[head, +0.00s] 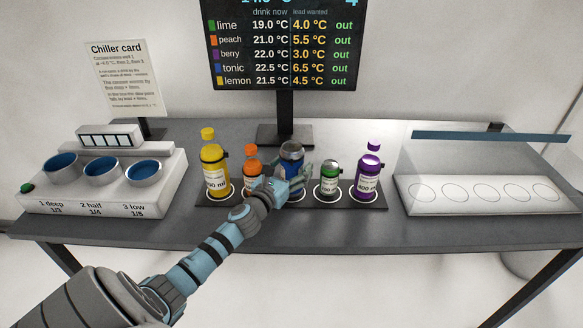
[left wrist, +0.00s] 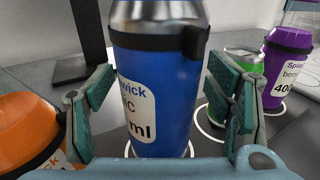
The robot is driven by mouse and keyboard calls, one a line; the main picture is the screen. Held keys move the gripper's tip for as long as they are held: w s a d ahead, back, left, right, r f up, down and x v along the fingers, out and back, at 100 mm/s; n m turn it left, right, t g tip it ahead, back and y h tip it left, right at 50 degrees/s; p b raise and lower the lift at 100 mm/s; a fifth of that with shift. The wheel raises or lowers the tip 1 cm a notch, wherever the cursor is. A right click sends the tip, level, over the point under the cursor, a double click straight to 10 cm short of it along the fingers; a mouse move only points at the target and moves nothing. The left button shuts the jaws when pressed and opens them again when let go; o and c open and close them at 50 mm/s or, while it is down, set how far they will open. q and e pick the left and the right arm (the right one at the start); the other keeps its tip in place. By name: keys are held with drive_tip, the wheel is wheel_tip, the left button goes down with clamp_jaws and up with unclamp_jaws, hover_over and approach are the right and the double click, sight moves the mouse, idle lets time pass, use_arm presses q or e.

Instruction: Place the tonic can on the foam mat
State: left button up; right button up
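The tonic can (head: 291,168) is blue with a silver top and a dark band. It fills the middle of the left wrist view (left wrist: 160,85), upright, with a white label. It appears to stand at the middle ring of the dark foam mat (head: 378,205); its base is partly hidden. My left gripper (head: 290,178) reaches the can from the front. Its green-padded fingers are on either side of the can, with narrow gaps showing in the left wrist view (left wrist: 160,105), so it is open around it. My right gripper is not in view.
On the mat, a yellow bottle (head: 214,168) and orange bottle (head: 252,162) stand left of the can, a green can (head: 329,182) and purple bottle (head: 368,175) right. A chiller (head: 105,190) is at left, a clear-covered tray (head: 540,203) at right, a screen (head: 283,45) behind.

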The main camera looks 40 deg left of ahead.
use_arm(q)
drive_tip(key=shift+r, duration=0.1)
drive_tip(key=s+d+b, duration=0.2)
drive_tip(key=s, duration=0.9)
drive_tip(key=shift+s, duration=0.4)
